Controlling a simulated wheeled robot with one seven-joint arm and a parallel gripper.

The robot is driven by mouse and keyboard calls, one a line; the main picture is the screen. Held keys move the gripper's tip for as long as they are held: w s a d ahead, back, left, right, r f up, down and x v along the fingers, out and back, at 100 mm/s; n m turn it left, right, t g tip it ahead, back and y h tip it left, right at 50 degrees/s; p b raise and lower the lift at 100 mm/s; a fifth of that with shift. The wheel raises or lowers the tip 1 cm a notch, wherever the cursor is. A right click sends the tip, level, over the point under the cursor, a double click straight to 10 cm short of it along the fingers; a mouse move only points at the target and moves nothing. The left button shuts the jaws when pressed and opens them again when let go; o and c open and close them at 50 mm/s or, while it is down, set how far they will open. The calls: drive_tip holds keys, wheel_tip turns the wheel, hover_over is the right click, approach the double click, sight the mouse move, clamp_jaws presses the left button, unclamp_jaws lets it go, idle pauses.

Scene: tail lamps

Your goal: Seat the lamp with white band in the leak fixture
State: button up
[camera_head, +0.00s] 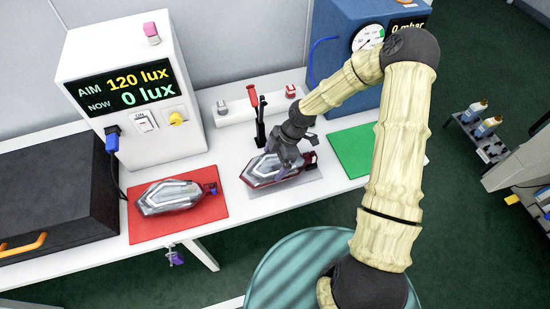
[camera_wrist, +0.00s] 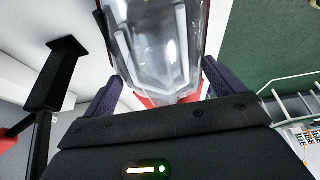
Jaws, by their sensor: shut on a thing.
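My gripper (camera_head: 288,158) is shut on a tail lamp (camera_head: 262,171) with a clear lens and dark red rim, at the middle of the bench. In the wrist view the lamp (camera_wrist: 155,45) lies between my two dark fingers; pale white strips show inside its lens. The lamp is over or on a grey plate (camera_head: 312,188); I cannot tell whether it touches. A black upright clamp with a red handle (camera_head: 253,97), apparently the leak fixture's, stands just behind it. A second, similar lamp (camera_head: 172,196) lies on a red mat (camera_head: 143,232) to the left.
A white light tester (camera_head: 130,80) reading 0 lux stands behind the red mat. A blue box (camera_head: 340,50) with a gauge reading 0 mbar stands at the back right. A green mat (camera_head: 352,150) is bare where visible. A black case (camera_head: 55,190) fills the left end.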

drive_tip(key=shift+f, duration=0.45)
drive_tip(key=shift+f+b, duration=0.2)
drive_tip(key=shift+b, duration=0.15)
drive_tip(key=shift+w+f, duration=0.1)
drive_tip(key=shift+f, duration=0.05)
drive_tip(key=o, duration=0.9)
drive_tip(key=shift+c, duration=0.2)
drive_tip(key=v, duration=1.7)
drive_tip(key=shift+r+b, duration=0.3)
drive_tip(key=shift+b, duration=0.15)
